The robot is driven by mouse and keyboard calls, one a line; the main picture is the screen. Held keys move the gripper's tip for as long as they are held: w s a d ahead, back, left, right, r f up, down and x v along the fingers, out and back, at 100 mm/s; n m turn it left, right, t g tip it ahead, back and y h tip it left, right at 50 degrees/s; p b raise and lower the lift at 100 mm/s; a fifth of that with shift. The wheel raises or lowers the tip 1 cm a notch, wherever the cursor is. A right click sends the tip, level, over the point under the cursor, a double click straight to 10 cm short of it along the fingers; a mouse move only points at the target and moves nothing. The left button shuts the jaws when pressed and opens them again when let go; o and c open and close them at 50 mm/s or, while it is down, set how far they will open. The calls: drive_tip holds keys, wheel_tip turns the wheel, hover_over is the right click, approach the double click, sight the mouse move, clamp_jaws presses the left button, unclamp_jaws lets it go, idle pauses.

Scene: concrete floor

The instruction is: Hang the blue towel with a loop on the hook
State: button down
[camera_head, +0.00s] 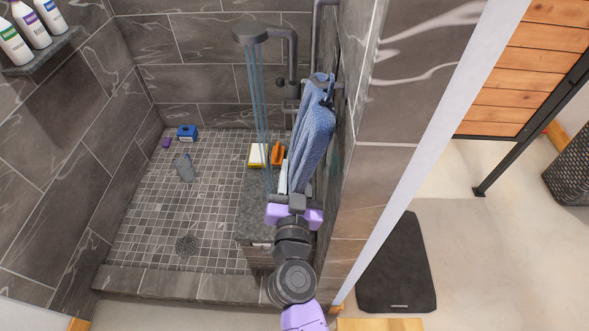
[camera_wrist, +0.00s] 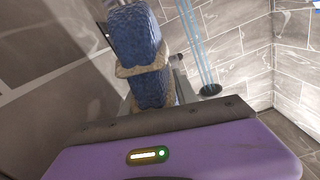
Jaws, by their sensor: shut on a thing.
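The blue towel (camera_head: 312,130) hangs down long and folded beside the right shower wall, its top close to a dark hook (camera_head: 331,88). I cannot tell whether its loop is around the hook or only near it. My gripper (camera_head: 297,197) is below the towel's lower end in the head view; its fingertips are hidden there. In the wrist view the towel (camera_wrist: 137,50), with beige bands, stands just beyond the purple gripper body. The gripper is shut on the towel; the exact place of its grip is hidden.
A shower head (camera_head: 250,33) pours water left of the towel. A stone bench (camera_head: 258,222) holds a yellow-white item (camera_head: 257,155) and an orange bottle (camera_head: 277,153). A grey bottle (camera_head: 186,168) and a blue box (camera_head: 187,132) are on the tiled floor. The wall is close on the right.

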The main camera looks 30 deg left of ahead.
idle(0.4)
drive_tip(key=c, duration=0.9)
unclamp_jaws()
drive_tip(key=shift+f, duration=0.1)
drive_tip(key=p+v, duration=0.1)
drive_tip(key=v, duration=0.6)
drive_tip(key=shift+s+d, duration=0.2)
drive_tip(key=shift+s, duration=0.15)
